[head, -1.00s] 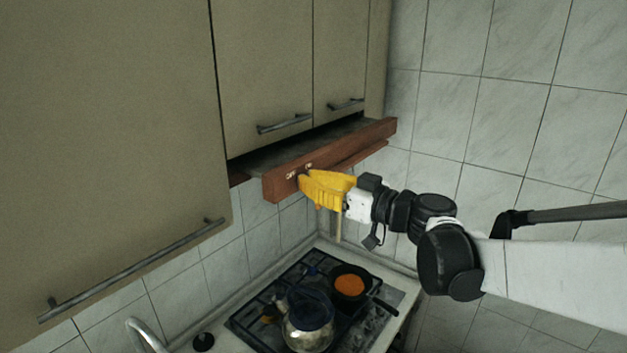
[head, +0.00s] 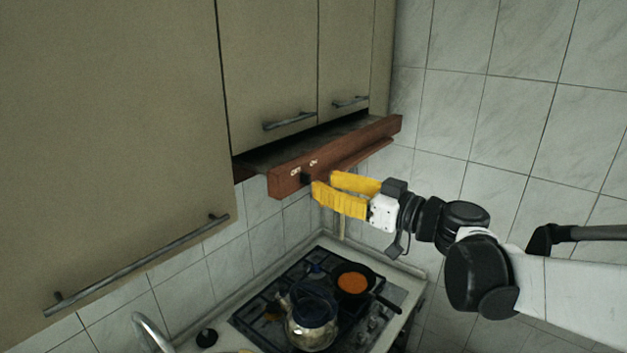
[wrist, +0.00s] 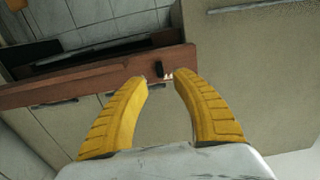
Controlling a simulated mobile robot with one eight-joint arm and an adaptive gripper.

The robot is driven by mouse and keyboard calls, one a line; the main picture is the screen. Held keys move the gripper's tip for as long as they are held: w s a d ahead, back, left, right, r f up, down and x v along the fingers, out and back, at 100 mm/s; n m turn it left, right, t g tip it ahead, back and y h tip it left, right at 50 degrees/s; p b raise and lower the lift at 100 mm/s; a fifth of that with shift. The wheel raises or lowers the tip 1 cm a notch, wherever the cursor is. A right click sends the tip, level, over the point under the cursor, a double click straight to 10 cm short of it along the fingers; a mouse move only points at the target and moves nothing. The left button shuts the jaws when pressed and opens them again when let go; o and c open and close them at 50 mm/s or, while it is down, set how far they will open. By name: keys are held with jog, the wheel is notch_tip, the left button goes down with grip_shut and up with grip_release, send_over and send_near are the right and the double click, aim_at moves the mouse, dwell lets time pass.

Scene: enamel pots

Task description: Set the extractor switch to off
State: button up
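The extractor hood (head: 345,150) has a reddish-brown wooden front under the wall cabinets. A small black switch (head: 305,179) sticks out near the left end of that front, with small white labels (head: 313,162) above it. In the wrist view the black switch (wrist: 158,69) shows beyond the gap between the fingertips, with the white labels beside it. My gripper (head: 324,181) has two yellow fingers, spread apart and empty. It is just right of the switch in the head view and appears clear of it. I cannot read the labels or tell the switch's setting.
Below is a gas hob with a kettle (head: 312,318) and a pan (head: 352,282) of orange food. Cabinets with bar handles (head: 289,121) hang above and to the left. A tiled wall is at the right. A faucet (head: 148,332) is at lower left.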

jog(key=v, duration=0.7)
jog(key=shift+s+d, duration=0.3)
jog(key=s+f+m+g+h+b, duration=0.25)
jog(key=s+f+b, duration=0.25)
jog(key=f+b, duration=0.7)
jog(key=s+f+m+g+h+b, duration=0.1)
jog(key=s+f+m+h+b, duration=0.35)
jog(key=f, duration=1.35)
jog(key=s+d+f+m+h+b, duration=0.1)
jog(key=s+d+f+h+b, duration=0.1)
jog(key=f+b, duration=0.3)
jog(key=s+d+f+m+h+b, duration=0.1)
jog(key=s+d+f+h+b, duration=0.1)
jog(key=f+b, duration=0.4)
jog(key=s+d+f+m+h+b, duration=0.1)
jog(key=s+d+f+h+b, duration=0.2)
jog(key=d+f+b, duration=0.3)
notch_tip(320, 180, down, 5)
jog(key=shift+s+r, duration=0.1)
jog(key=shift+s, duration=0.65)
